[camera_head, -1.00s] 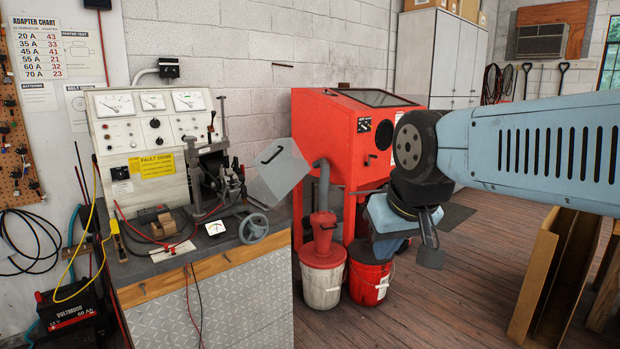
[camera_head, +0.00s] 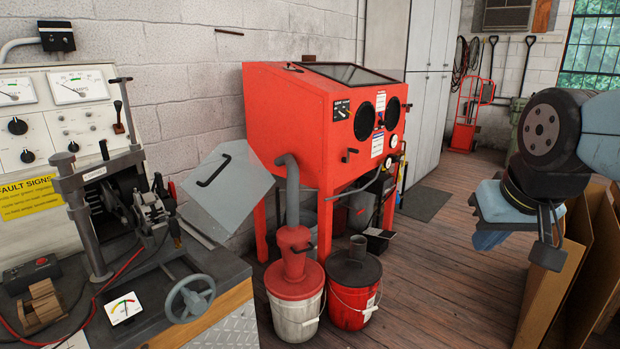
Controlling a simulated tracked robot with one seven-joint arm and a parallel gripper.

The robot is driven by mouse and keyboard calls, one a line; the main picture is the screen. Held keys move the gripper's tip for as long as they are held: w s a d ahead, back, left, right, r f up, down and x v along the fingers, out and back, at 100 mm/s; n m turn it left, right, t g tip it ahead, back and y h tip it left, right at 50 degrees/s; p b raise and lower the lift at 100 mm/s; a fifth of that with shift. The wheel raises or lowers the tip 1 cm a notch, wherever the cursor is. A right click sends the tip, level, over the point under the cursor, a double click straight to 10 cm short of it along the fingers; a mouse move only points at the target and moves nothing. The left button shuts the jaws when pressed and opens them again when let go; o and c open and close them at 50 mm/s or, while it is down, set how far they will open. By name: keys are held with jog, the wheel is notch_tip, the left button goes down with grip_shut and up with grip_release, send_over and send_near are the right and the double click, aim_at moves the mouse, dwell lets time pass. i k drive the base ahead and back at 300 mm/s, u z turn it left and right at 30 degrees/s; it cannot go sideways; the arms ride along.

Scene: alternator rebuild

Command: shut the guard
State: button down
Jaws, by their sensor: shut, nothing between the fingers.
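The guard (camera_head: 240,205) is a grey sheet-metal cover with a black bar handle (camera_head: 214,170). It stands tilted away at the right end of the test bench, swung out to the side of the clamped alternator (camera_head: 125,200), which is uncovered. The guard's lower edge is partly hidden behind the bench fittings. My gripper (camera_head: 548,254) is at the far right of the view, pointing down, shut and empty. It is well apart from the guard, with the red cabinet and buckets between them in the picture.
A red blasting cabinet (camera_head: 310,120) stands behind the guard. A white bucket with a red cyclone (camera_head: 297,312) and a red bucket (camera_head: 352,300) stand on the floor before it. A handwheel (camera_head: 190,298) juts at the bench front. Cardboard sheets (camera_head: 560,275) lean at right.

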aim_at(262, 173)
jog(key=u, duration=0.1)
jog(key=i, duration=1.05)
jog(key=u, duration=0.5)
